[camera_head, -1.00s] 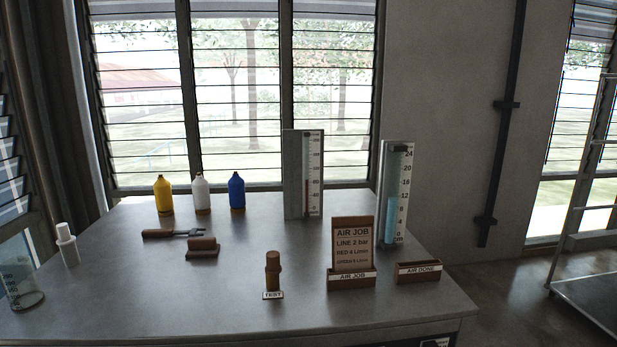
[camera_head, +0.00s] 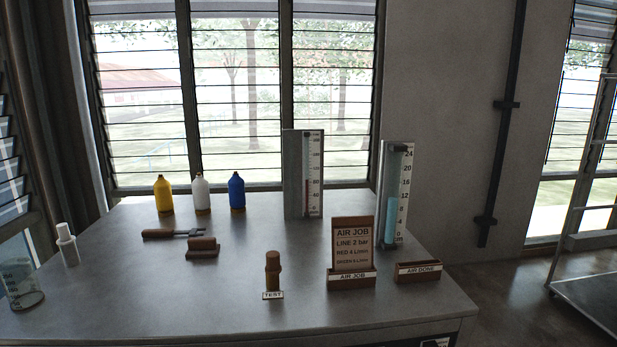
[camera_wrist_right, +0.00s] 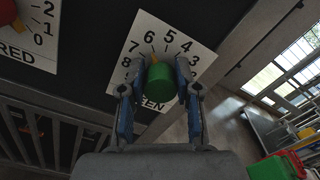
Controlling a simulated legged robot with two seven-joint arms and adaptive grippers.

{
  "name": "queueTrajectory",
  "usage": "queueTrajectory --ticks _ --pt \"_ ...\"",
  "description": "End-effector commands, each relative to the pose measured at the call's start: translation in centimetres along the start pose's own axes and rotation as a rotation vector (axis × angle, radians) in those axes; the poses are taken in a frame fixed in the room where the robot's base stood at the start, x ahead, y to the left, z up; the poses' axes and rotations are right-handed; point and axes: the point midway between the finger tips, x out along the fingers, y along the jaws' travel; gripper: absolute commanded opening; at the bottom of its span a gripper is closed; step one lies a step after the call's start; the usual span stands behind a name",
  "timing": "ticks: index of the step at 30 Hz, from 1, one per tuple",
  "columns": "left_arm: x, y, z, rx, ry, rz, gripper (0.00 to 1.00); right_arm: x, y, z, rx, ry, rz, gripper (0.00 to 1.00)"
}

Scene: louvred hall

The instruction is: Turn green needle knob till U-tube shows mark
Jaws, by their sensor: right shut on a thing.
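The green knob (camera_wrist_right: 160,76) sits on a white dial plate (camera_wrist_right: 186,42) numbered 3 to 8, in the right wrist view. My right gripper (camera_wrist_right: 158,72) is shut on it, one blue finger on each side. A yellow pointer mark (camera_wrist_right: 155,56) above the knob points roughly between 5 and 6. In the head view, a gauge board (camera_head: 394,165) with a cm scale and cyan liquid (camera_head: 392,222), likely the U-tube, stands at the table's right back. My left gripper is in neither view.
The table (camera_head: 200,285) holds an AIR JOB card (camera_head: 352,240), an AIR DONE tray (camera_head: 418,271), a red-column gauge (camera_head: 305,175), bottles and a TEST post (camera_head: 272,268). A red knob (camera_wrist_right: 8,12) on its own dial is left of the green one.

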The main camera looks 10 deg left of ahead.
Motion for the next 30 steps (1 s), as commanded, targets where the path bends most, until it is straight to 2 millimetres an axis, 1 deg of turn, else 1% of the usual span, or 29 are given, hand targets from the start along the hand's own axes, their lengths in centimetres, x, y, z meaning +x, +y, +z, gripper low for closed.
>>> queueTrajectory --ticks 1,12,13,14,15,16,21,23,24,26,29,30 --pt "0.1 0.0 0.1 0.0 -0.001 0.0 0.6 -0.4 0.7 -1.0 0.002 0.018 0.014 0.0" --pt "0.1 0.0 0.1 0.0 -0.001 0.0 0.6 -0.4 0.7 -1.0 0.002 0.018 0.014 0.0" --pt "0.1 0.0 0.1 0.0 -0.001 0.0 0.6 -0.4 0.7 -1.0 0.002 0.018 0.014 0.4" --pt "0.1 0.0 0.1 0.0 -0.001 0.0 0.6 -0.4 0.7 -1.0 0.002 0.018 0.014 0.47" --pt "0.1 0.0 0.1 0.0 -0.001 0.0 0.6 -0.3 0.7 -0.9 0.002 0.017 0.013 0.57" --pt "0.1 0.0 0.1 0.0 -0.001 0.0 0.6 -0.3 0.6 -0.9 0.002 0.016 0.012 0.58" --pt "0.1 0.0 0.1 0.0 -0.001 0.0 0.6 -0.2 0.4 -0.7 0.005 0.012 0.007 0.58" --pt "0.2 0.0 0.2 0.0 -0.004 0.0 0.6 -0.6 0.4 -0.7 0.036 0.011 0.006 0.58" --pt "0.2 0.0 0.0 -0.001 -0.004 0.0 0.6 -1.0 0.4 -0.8 0.084 0.011 0.004 0.58" --pt "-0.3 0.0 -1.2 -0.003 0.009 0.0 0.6 -2.0 0.4 -1.0 0.201 0.013 0.001 0.58" --pt "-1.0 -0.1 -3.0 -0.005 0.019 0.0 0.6 -4.3 0.5 -1.4 0.494 0.014 -0.004 0.58" --pt "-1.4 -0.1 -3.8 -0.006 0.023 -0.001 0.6 -5.3 0.5 -1.4 0.628 0.014 -0.006 0.58"
